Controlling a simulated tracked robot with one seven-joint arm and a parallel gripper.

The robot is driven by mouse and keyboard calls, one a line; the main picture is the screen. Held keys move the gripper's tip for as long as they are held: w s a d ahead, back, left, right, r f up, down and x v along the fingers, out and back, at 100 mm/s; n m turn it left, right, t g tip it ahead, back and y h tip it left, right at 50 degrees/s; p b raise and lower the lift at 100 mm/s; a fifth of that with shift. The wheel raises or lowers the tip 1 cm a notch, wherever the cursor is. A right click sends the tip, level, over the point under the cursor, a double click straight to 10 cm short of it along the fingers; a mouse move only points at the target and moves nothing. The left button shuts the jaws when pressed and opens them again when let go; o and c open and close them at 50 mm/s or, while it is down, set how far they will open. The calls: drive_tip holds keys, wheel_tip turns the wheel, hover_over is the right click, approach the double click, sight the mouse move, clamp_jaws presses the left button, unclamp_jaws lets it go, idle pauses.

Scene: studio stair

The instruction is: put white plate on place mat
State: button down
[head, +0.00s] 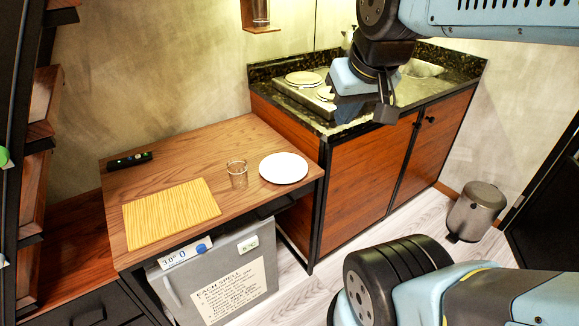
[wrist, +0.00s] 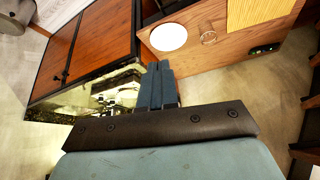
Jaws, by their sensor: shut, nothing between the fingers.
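A round white plate (head: 283,168) lies flat on the right part of the wooden table (head: 180,155). The yellow striped place mat (head: 170,212) lies on the left part of the same table. My gripper (head: 386,112) is above the dark stone counter, well to the right of the plate and higher than the table. Its fingers are shut and empty. In the wrist view, the shut fingers (wrist: 157,68) point toward the table, with the plate (wrist: 168,37) beyond their tips. A corner of the place mat (wrist: 305,14) shows at the top right there.
A clear glass (head: 237,173) stands between mat and plate. A black remote-like object (head: 130,160) lies at the table's back left. The counter (head: 350,125) holds a stove and sink. A small fridge (head: 215,283) is under the table; a bin (head: 476,212) stands right.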

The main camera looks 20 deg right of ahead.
drive_tip(key=w+f+n, duration=0.1)
drive_tip(key=w+f, duration=0.6)
drive_tip(key=w, duration=0.1)
drive_tip(key=n+g, duration=0.3)
approach(296, 180)
drive_tip(key=shift+y, duration=0.4)
drive_tip(key=shift+w+d+x, duration=0.15)
drive_tip(key=shift+x, duration=0.85)
drive_tip(key=shift+w+d+x, duration=0.1)
drive_tip(key=shift+x, duration=0.95)
drive_tip(key=shift+w+d+x, duration=0.15)
drive_tip(key=shift+x, duration=0.85)
drive_tip(key=shift+s+f, duration=0.1)
drive_tip(key=shift+f, duration=0.6)
